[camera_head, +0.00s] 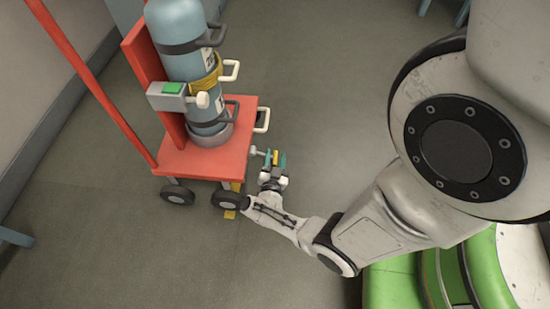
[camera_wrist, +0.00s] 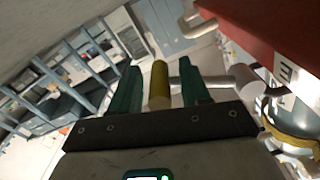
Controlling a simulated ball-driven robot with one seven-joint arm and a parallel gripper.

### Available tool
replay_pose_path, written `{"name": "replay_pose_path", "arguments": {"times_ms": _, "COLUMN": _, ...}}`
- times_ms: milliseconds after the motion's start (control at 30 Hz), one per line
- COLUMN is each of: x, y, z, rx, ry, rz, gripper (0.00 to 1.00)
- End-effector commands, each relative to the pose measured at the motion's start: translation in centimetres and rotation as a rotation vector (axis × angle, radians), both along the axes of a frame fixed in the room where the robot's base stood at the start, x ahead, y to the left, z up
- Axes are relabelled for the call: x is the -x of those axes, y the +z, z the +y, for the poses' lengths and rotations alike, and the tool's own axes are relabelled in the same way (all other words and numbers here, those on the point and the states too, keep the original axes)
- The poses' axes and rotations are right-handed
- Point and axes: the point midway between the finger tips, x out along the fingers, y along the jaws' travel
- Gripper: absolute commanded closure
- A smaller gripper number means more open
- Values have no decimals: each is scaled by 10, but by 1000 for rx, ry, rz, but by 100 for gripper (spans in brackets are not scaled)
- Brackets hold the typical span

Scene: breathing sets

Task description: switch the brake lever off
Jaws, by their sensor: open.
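The brake lever is a yellow grip (camera_wrist: 159,85) on a grey rod (camera_wrist: 215,83) that reaches toward the red cart. It also shows as a small yellow piece (camera_head: 275,158) at the cart's lower right side in the head view. My gripper (camera_head: 276,161) is open beside the cart, its teal fingers on either side of the yellow grip. In the wrist view my gripper (camera_wrist: 159,88) shows a small gap between the grip and each finger. The finger on the right crosses the line of the grey rod. Whether any finger touches the lever, I cannot tell.
A white handle (camera_head: 262,120) sticks out just above my gripper. A black wheel (camera_head: 226,198) is close left.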

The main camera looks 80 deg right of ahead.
Motion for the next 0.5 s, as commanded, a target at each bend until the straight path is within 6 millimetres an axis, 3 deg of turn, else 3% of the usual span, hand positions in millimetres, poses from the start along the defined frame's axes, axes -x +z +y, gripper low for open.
{"name": "replay_pose_path", "arguments": {"times_ms": 67, "x": 0, "y": 0, "z": 0, "rx": 0, "ry": 0, "rz": 0, "gripper": 56}}
{"name": "replay_pose_path", "arguments": {"times_ms": 500, "x": 0, "y": 0, "z": 0, "rx": 0, "ry": 0, "rz": 0, "gripper": 99}}
